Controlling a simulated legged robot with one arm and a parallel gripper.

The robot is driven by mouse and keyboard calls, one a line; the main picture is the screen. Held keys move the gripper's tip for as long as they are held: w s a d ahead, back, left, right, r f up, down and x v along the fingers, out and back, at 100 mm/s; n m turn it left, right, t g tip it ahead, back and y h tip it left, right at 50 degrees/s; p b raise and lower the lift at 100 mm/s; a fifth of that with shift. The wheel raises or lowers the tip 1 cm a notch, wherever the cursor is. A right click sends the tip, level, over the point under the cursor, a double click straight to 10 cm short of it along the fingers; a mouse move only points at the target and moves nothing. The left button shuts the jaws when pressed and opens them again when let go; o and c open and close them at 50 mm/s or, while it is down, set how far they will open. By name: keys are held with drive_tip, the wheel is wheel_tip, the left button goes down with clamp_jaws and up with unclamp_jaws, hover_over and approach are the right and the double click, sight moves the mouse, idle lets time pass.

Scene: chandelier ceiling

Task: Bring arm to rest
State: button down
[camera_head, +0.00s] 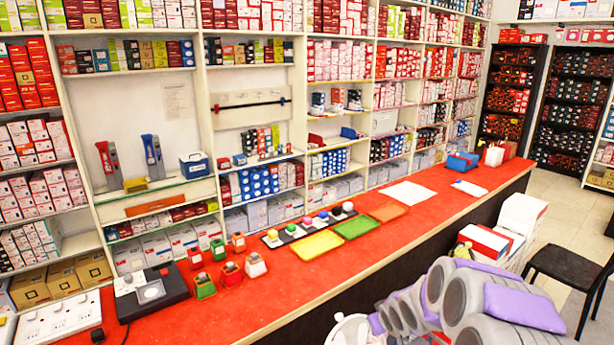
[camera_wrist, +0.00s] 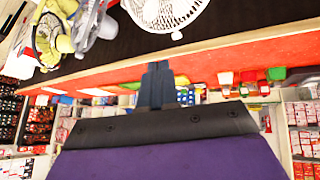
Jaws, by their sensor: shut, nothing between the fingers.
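My gripper (camera_wrist: 158,68) shows in the wrist view, with its dark fingers together and nothing between them. The purple and dark grey wrist housing fills the bottom of that view. The wrist view is upside down, with the red counter edge behind the fingers and the shelves below. In the head view, grey and purple links of my arm fill the lower right, folded close to the camera. The fingers cannot be made out there.
A long red counter (camera_head: 300,285) holds a yellow tray (camera_head: 317,245), a green tray (camera_head: 357,228) and small coloured bins. A white fan (camera_wrist: 170,12) stands close to the fingers. A black chair (camera_head: 572,268) and white boxes (camera_head: 521,214) stand at right. Stocked shelves line the wall.

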drive_tip(key=s+a+r+m+g, duration=0.1)
drive_tip(key=s+a+r+g, duration=0.1)
drive_tip(key=s, duration=1.3)
drive_tip(key=s+a+r+m+g+b, duration=0.1)
drive_tip(key=s+r+g, duration=0.3)
drive_tip(key=s, duration=1.1)
drive_tip(key=s+a+r+m+g+b, duration=0.1)
drive_tip(key=s+a+r+g, duration=0.2)
drive_tip(key=s, duration=1.2)
wheel_tip(320, 180, up, 3)
drive_tip(key=shift+a+f+m+h, duration=0.2)
drive_tip(key=shift+a+m+h, duration=0.1)
drive_tip(key=shift+m, duration=0.1)
drive_tip(key=shift+s+d, duration=0.1)
drive_tip(key=shift+a, duration=0.2)
